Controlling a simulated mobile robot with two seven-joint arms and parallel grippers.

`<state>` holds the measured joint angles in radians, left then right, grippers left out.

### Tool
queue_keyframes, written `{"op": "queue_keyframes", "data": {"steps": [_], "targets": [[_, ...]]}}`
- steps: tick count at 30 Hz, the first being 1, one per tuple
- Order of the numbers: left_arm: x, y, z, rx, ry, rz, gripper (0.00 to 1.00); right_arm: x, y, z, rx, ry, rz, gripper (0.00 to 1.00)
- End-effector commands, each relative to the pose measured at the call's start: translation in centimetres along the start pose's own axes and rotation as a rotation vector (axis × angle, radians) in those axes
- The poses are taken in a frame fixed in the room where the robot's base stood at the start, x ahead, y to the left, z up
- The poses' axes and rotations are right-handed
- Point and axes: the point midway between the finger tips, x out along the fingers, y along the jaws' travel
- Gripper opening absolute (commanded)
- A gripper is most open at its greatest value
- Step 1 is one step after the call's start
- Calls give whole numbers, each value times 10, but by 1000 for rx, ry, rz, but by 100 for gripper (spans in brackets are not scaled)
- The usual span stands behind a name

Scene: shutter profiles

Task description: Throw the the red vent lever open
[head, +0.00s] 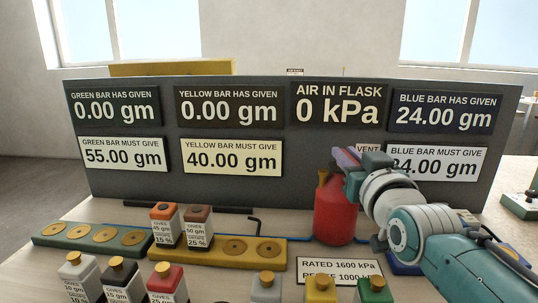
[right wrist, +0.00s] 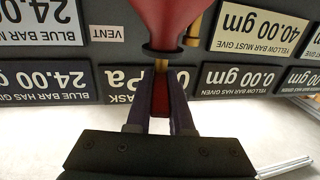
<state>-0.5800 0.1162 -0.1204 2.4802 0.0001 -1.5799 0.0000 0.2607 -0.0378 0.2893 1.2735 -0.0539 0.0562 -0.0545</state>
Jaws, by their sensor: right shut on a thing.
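The red flask (head: 334,212) stands upright in front of the dark panel, with a brass neck at its top. In the right wrist view, which is upside down, its red body (right wrist: 166,20) tapers to a dark collar and a brass stem. My right gripper (head: 345,157) is at the flask's top. In the right wrist view its two dark fingers (right wrist: 160,108) are shut on the red vent lever (right wrist: 160,98) beside the stem. In the head view the lever is hidden by the gripper. My left gripper is not in view.
The panel (head: 285,192) carries readouts; the air in flask sign (head: 338,105) reads 0 kPa. A VENT label (head: 367,149) is partly covered by my arm. A yellow bar (head: 215,252), a green bar (head: 65,235) and several labelled bottles (head: 165,225) crowd the left and front.

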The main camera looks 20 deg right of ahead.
Motion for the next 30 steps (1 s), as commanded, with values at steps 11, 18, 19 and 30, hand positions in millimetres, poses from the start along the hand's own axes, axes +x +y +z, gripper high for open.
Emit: {"op": "queue_keyframes", "data": {"steps": [11,18,19,30], "targets": [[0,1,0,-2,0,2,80,0,0,-2,-1,4,0,26],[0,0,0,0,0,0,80,0,0,-1,-1,2,1,50],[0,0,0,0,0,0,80,0,0,-1,-1,2,1,50],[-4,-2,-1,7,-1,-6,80,-16,0,0,0,-2,0,50]]}}
